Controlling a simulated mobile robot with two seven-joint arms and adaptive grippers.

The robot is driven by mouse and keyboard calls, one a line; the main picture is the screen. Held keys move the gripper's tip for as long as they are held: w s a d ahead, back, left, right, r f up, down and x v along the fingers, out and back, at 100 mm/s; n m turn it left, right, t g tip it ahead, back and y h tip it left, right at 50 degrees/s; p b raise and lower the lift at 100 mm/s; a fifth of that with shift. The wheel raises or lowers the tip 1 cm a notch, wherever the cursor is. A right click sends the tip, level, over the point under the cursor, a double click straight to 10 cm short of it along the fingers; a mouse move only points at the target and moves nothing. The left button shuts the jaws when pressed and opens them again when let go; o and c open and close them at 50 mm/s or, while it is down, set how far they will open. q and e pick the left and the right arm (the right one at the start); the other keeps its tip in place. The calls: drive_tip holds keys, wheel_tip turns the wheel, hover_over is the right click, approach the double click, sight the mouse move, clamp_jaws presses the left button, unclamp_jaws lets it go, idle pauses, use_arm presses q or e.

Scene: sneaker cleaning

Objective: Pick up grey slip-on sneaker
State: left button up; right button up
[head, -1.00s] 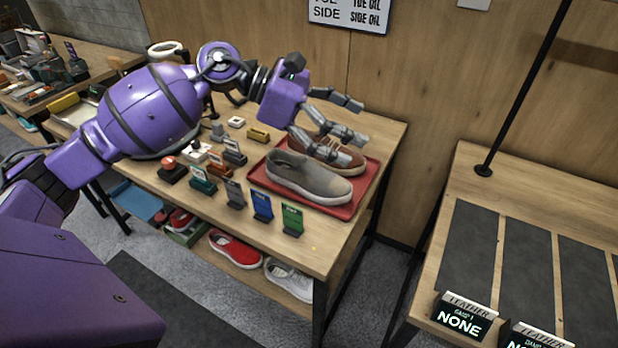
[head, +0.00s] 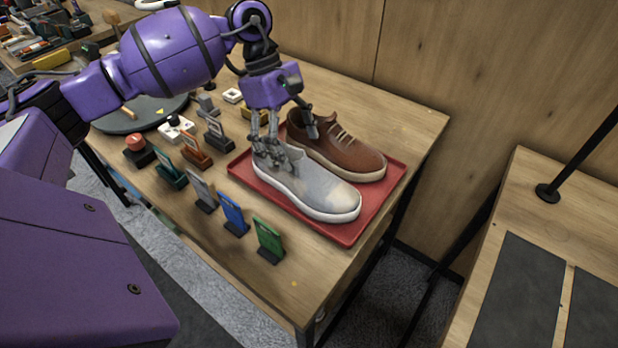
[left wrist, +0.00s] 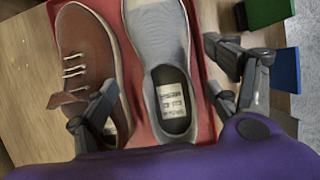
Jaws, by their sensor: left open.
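The grey slip-on sneaker (head: 318,187) lies on a red tray (head: 340,233), its toe toward the right. A brown laced shoe (head: 345,152) lies beside it on the same tray. My left gripper (head: 285,142) is open above the heel end of the grey sneaker. In the left wrist view the grey sneaker (left wrist: 158,38) lies between the two open fingers, its heel opening and insole label toward the gripper. One finger is over the brown shoe (left wrist: 88,50), the other to the right of the grey sneaker. Whether the fingers touch it is unclear. My right gripper is not in view.
Several card stands, including a green one (head: 268,240) and a blue one (head: 233,213), line the table (head: 408,115) in front of the tray. A second table (head: 560,190) with dark mats stands at right. A wooden wall is behind.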

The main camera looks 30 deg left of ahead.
sight(305, 167)
use_arm(q)
drive_tip(key=x, duration=0.2)
drive_tip(key=p+x, duration=0.1)
drive_tip(key=x, duration=0.2)
drive_tip(key=shift+s+d, duration=0.25)
drive_tip(key=shift+d, duration=0.15)
drive_tip(key=shift+f, duration=0.2)
drive_tip(key=c, duration=1.5)
drive_tip(key=shift+r, duration=0.15)
